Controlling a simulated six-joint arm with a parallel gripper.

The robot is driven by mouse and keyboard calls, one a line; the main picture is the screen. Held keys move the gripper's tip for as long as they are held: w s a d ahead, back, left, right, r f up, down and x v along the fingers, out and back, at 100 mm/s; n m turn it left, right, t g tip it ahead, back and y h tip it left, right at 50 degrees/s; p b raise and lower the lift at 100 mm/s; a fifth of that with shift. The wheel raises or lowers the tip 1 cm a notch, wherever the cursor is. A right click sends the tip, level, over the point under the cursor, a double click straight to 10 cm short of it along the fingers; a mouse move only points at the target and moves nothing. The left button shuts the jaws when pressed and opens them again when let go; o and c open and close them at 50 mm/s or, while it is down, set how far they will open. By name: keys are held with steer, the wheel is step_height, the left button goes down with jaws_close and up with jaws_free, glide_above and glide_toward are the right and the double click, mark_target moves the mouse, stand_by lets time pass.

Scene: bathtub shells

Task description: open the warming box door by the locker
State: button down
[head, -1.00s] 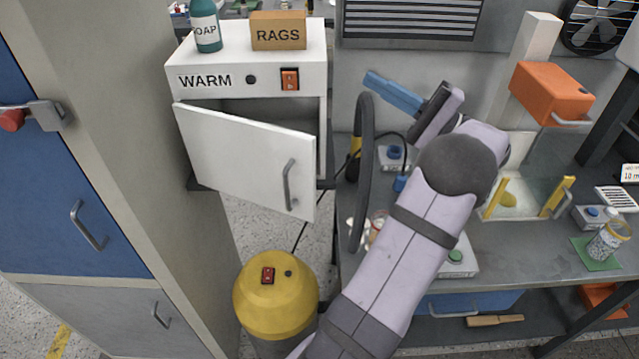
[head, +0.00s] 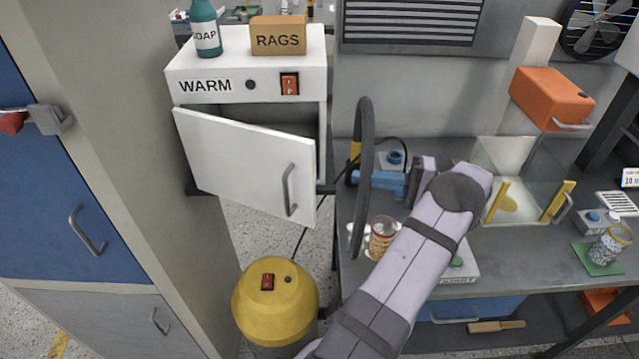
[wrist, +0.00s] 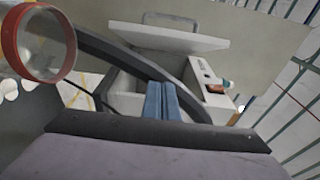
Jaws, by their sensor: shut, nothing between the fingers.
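The white warming box (head: 215,62), marked WARM, stands beside the tall locker (head: 150,130). Its door (head: 238,160) is partly open, swung outward, with a dark gap above it and a grey bar handle (head: 289,190) near its right edge. My gripper (head: 357,178), with blue fingers, is right of the door and apart from it, behind or beside a dark hose loop (head: 363,130). The fingers point left and are shut and empty. In the wrist view the blue fingertips (wrist: 160,86) are together, with the box (wrist: 125,103) and the door (wrist: 165,37) beyond.
A soap bottle (head: 206,30) and a rags box (head: 278,36) stand on the warming box. A yellow canister (head: 272,305) stands on the floor below the door. A red-rimmed jar (head: 383,237) stands on the bench near my arm. An orange box (head: 550,97) is to the right.

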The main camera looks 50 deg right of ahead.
steer(key=w+a+p, duration=0.6)
steer(key=a, duration=0.3)
steer(key=shift+w, duration=0.1)
stand_by(0.4)
steer(key=shift+a, duration=0.1)
